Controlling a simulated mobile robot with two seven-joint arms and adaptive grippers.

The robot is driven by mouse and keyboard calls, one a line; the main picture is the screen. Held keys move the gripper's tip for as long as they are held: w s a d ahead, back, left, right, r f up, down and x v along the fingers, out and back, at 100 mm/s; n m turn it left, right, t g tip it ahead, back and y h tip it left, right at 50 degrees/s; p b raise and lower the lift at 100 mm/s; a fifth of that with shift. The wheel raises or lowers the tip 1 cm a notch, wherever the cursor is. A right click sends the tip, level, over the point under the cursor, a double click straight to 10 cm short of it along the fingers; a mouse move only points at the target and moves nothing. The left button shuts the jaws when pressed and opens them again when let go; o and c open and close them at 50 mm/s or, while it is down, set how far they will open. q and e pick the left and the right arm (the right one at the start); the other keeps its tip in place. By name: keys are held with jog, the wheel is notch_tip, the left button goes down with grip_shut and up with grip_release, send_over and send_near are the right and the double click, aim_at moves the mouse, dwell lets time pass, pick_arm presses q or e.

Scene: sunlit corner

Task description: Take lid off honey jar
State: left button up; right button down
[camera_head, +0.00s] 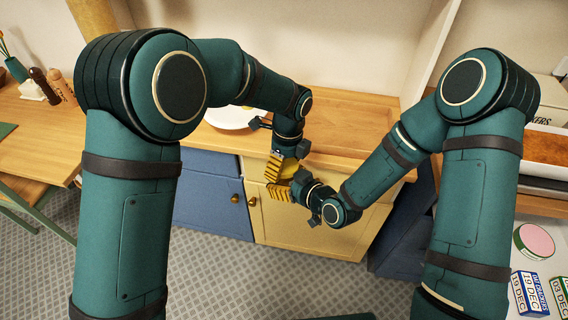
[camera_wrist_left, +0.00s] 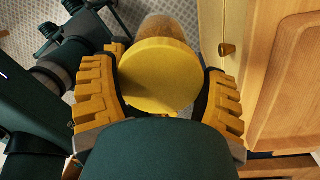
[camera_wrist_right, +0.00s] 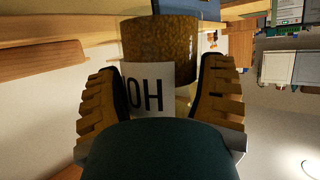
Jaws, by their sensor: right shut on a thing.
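The honey jar is amber-brown with a white label, and shows in the right wrist view (camera_wrist_right: 160,52). My right gripper (camera_head: 302,186) is shut on it, its fingers on both sides of the label in the wrist view. The round yellow lid (camera_wrist_left: 160,78) sits between the fingers of my left gripper (camera_head: 278,163). Brown jar surface shows beyond the lid in the left wrist view. Both fingers are very close to the lid's rim; contact is unclear. In the head view the two grippers meet in front of the cabinet, with a little yellow lid (camera_head: 289,168) between them.
A wooden counter (camera_head: 335,125) lies behind the grippers, with a white plate (camera_head: 230,117) at its left. Below are blue and cream cabinet doors (camera_head: 305,226) with knobs. A wooden table (camera_head: 40,125) stands at left. Date blocks (camera_head: 530,292) lie at lower right.

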pick_arm(q)
jog(key=shift+c, duration=0.8)
jog(key=n, duration=0.7)
jog(key=o, duration=1.2)
jog(key=shift+r, duration=0.1)
jog(key=shift+w+d+r, duration=0.15)
jog(key=shift+r, duration=2.05)
jog(key=m, duration=0.1)
jog(key=r+m, duration=0.1)
jog(key=m, duration=0.1)
jog(key=shift+d+m, duration=0.2)
jog(key=shift+m, duration=0.1)
notch_tip(320, 180, up, 2)
jog(key=m, duration=0.3)
jog(key=shift+r, duration=0.1)
jog(key=shift+a+f, duration=0.2)
jog(key=shift+f, duration=1.75)
jog(key=shift+a+f, duration=0.2)
jog(key=shift+f, duration=1.75)
